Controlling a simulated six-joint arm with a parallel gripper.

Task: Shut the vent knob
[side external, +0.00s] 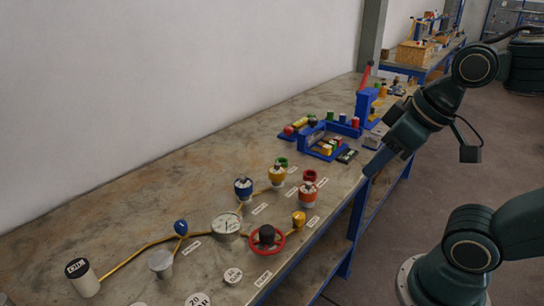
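Several knobs and valves stand on the workbench (150,165), with small labels too small to read, so I cannot tell which is the vent knob. They include a blue-topped one (243,188), a yellow-topped one (277,175), an orange and white one (308,193), a small yellow knob (299,219), a small blue knob (181,227) and a red handwheel (281,246) with a black hub. My gripper (376,163) points down and left near the bench's right edge, apart from these knobs. Its fingers show edge-on, so their opening is hidden.
Yellow pipe (135,254) links the fittings and a round white gauge (226,224). A white cylinder with a black top (82,278) stands front left. Blue racks (332,138) with coloured pieces and a blue stand (367,104) occupy the far end. The bench's left side is clear.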

